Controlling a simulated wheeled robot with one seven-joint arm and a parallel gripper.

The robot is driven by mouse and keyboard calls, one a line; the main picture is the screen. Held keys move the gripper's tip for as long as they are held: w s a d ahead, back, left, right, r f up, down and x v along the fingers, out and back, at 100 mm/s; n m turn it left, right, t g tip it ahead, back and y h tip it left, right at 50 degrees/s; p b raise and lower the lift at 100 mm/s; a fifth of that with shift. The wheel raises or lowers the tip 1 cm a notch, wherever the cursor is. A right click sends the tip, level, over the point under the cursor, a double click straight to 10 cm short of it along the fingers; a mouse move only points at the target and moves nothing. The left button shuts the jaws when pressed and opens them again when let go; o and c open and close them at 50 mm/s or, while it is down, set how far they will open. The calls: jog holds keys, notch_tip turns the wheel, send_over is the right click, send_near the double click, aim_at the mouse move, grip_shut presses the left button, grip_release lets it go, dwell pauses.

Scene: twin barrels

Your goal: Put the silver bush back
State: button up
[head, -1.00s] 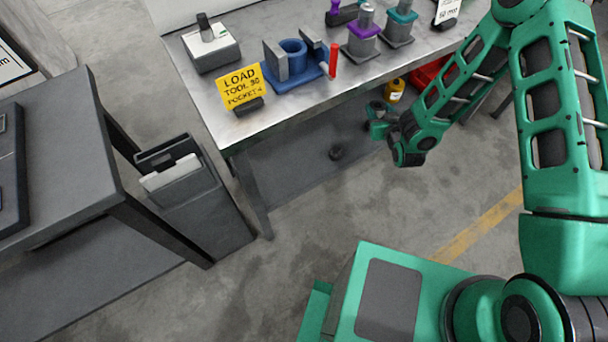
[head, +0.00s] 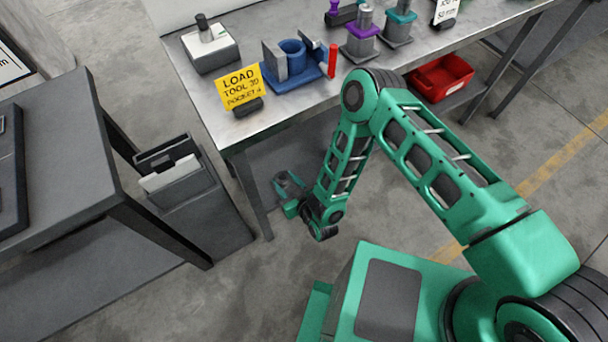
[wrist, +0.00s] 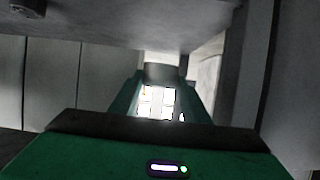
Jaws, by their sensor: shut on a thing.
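My gripper (head: 286,186) is low beside the front of the metal bench (head: 275,112), below its top, in the head view. In the wrist view its two green fingers are closed on a pale grey round piece (wrist: 161,73), which looks like the silver bush. The piece sits at the fingertips, and only part of it shows. In the head view it is too small and hidden to make out.
The bench top holds a blue fixture (head: 290,70), a red cylinder (head: 333,60), a white block (head: 210,52), purple (head: 361,42) and teal (head: 401,22) collared holders, and a yellow sign (head: 241,86). A red bin (head: 441,79) is below right. A grey caddy (head: 180,180) stands left.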

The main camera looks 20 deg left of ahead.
send_over(303, 178)
jog(key=f, duration=0.6)
jog(key=shift+w+f, duration=0.2)
jog(key=shift+f, duration=2)
jog(key=o, duration=1.5)
jog(key=shift+c, duration=0.2)
jog(key=shift+s, duration=0.1)
jog(key=v, duration=1.2)
